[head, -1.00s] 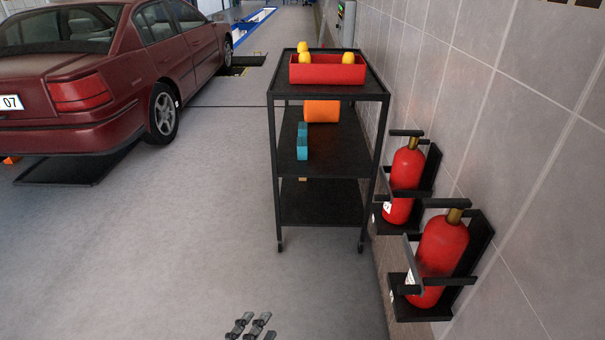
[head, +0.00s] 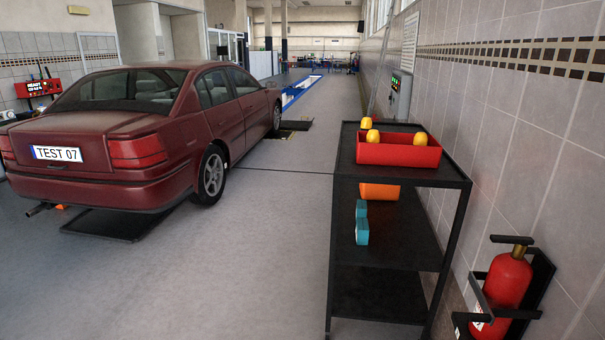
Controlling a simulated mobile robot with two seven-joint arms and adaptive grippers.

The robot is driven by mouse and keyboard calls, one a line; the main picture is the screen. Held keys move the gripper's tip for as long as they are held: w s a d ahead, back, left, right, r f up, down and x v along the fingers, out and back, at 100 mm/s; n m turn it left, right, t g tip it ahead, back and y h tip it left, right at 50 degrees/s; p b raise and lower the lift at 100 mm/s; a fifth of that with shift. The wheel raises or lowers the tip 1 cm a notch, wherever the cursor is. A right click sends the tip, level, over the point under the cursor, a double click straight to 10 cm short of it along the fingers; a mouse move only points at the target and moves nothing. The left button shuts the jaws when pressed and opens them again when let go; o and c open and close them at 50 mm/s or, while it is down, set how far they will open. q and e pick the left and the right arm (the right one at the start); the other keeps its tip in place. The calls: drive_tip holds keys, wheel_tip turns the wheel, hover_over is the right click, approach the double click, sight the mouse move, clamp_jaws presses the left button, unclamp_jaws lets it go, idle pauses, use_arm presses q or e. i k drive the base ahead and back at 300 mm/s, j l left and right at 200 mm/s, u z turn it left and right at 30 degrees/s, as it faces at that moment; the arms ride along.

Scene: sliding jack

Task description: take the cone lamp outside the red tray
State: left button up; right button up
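The red tray (head: 398,155) sits on the top shelf of a black cart. Several rounded yellow lamps show there. One yellow lamp (head: 366,123) rises behind the tray's back left corner and appears to stand outside it; its lower part is hidden. Another yellow lamp (head: 372,136) shows above the tray's left part, and a third yellow lamp (head: 420,139) above its right end; both seem to be inside, with their lower parts hidden by the front wall. Neither of my grippers is in view.
The black cart (head: 393,256) holds an orange object (head: 379,191) and a teal object (head: 362,222) on its middle shelf. A fire extinguisher (head: 501,290) hangs on the right wall. A dark red car (head: 140,140) stands at left. Floor between car and cart is clear.

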sight(366, 122)
drive_tip(key=i+j+u, duration=0.35)
drive_tip(key=i, duration=0.3)
drive_tip(key=i+u, duration=0.4)
drive_tip(key=i, duration=1.05)
drive_tip(key=i+j+z, duration=0.1)
drive_tip(key=i, duration=0.7)
drive_tip(key=i+z, duration=0.7)
drive_tip(key=z, duration=0.2)
drive_tip(key=i+j+z, duration=0.2)
drive_tip(key=z, duration=0.2)
drive_tip(key=i+z, duration=0.2)
drive_tip(key=z, duration=0.2)
drive_tip(key=i+j+z, duration=0.1)
drive_tip(key=z, duration=0.25)
drive_tip(key=i+j+z, duration=0.15)
drive_tip(key=z, duration=0.25)
drive_tip(key=i+j+z, duration=0.2)
drive_tip(key=z, duration=0.15)
